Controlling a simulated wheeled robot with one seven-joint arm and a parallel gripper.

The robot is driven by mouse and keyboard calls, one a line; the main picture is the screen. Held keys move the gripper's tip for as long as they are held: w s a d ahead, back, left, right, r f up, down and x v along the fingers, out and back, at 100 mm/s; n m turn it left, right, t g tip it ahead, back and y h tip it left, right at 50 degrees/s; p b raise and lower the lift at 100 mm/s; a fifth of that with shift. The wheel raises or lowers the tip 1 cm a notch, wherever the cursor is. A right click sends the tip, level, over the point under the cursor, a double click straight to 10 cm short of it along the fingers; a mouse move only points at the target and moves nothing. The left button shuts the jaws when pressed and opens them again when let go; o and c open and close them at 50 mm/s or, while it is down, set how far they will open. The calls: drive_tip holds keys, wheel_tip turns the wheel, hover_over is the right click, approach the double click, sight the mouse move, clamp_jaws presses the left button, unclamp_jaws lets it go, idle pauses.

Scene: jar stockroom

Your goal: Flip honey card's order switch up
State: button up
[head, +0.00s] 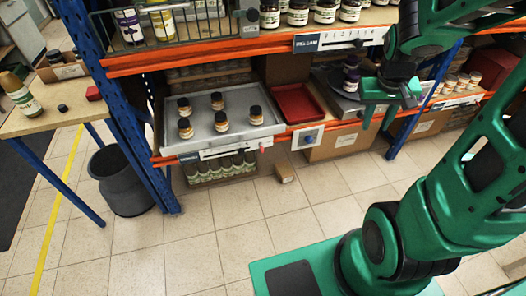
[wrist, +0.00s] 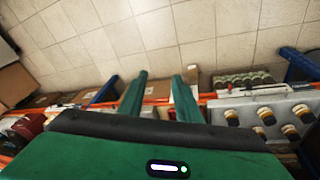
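My gripper (head: 379,122) is in front of the lower orange shelf, right of the red tray, with its two green fingers pointing down. In the wrist view (wrist: 160,84) the fingers are apart with nothing between them. A small white card with a blue knob (head: 308,138) is on the lower shelf edge, left of my gripper and apart from it. Its lettering is too small to read. A long white strip with a dark label (head: 222,152) is on the same edge further left. I cannot tell which card is the honey card, nor how its switch stands.
A grey tray (head: 262,132) with several dark-lidded jars and a red tray (head: 297,104) stand on the lower shelf. The upper edge has a card with a row of marks (head: 340,39). A grey bin (head: 122,182) stands at left. Floor before the shelf is mostly clear.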

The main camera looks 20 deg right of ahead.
drive_tip(key=w+f+n+t, duration=0.3)
drive_tip(key=w+f, duration=0.7)
drive_tip(key=w, duration=0.6)
drive_tip(key=n+t+y, duration=0.2)
drive_tip(key=t, duration=0.7)
approach(262, 148)
drive_tip(key=x, duration=0.8)
drive_tip(key=shift+w, duration=0.1)
clamp_jaws()
